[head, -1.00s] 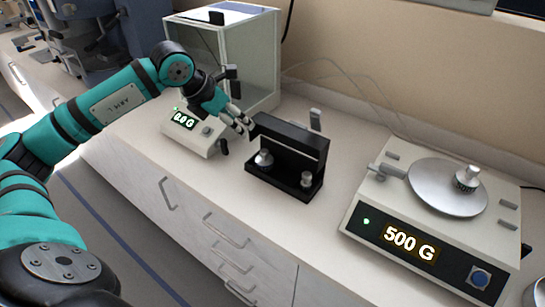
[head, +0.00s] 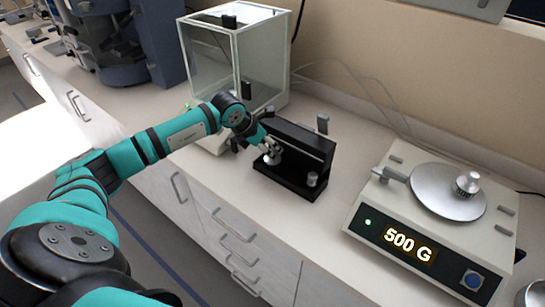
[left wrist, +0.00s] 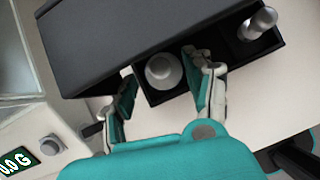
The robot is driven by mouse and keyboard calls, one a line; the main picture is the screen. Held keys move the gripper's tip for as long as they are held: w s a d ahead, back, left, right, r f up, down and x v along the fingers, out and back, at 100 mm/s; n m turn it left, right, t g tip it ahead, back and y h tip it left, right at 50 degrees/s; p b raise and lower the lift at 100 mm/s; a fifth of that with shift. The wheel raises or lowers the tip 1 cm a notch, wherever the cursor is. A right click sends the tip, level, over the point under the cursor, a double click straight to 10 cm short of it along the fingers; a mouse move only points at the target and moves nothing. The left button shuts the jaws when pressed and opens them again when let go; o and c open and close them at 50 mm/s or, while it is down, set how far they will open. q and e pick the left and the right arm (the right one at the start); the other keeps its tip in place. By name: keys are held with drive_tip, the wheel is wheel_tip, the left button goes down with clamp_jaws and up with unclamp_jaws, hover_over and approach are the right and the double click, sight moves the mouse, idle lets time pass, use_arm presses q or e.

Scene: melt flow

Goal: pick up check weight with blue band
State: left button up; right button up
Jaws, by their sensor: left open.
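A silver check weight (head: 272,159) sits in the left compartment of a black weight box (head: 288,184); it shows from above in the left wrist view (left wrist: 163,71). A slimmer silver weight (head: 312,179) stands in the right compartment, also in the left wrist view (left wrist: 258,23). I see no blue band on either. My left gripper (head: 268,148) is open over the box. In the left wrist view its fingers (left wrist: 160,66) spread on either side of the left weight, apparently not gripping it. My right gripper is not in view.
A scale (head: 390,222) reading 500 G stands at right, with a banded weight (head: 467,184) on its round pan (head: 430,196). A glass-sided balance (head: 215,70) stands behind left. The box's raised black back panel (left wrist: 110,40) is close to the fingers. Counter in front is narrow.

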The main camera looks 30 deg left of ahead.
use_arm(q)
drive_tip(key=shift+x, duration=1.45)
clamp_jaws()
drive_tip(key=shift+r, duration=0.15)
